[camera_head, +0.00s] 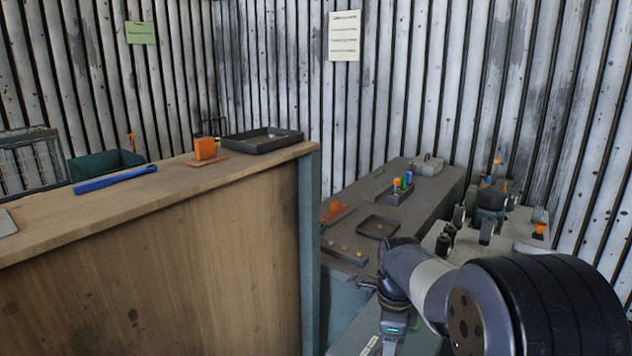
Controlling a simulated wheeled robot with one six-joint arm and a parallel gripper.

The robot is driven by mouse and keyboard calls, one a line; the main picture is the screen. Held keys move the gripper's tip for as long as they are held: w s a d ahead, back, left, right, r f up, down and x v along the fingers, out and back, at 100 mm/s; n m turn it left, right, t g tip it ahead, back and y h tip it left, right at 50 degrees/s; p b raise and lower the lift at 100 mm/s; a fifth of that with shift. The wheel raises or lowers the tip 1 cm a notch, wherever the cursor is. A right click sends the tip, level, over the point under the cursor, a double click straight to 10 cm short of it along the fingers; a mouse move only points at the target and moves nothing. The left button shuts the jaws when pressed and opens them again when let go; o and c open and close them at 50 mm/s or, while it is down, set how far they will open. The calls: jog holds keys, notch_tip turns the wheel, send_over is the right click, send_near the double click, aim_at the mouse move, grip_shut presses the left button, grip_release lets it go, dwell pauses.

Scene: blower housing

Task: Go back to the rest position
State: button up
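My arm comes in from the lower right, with a large black joint in front and a pale grey link reaching left. It bends down at a dark joint above the grey bench (440,196). A part of it with a small green light shows at the bottom edge. The fingers of my gripper are not visible, so I cannot see whether it holds anything.
The wooden counter (215,240) fills the left, bearing a blue bar (115,179), an orange block (205,149) and a dark tray (262,140). The bench holds a shallow tray (377,227) and a bin of coloured parts (398,192). Several dark tools stand at right, near my arm.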

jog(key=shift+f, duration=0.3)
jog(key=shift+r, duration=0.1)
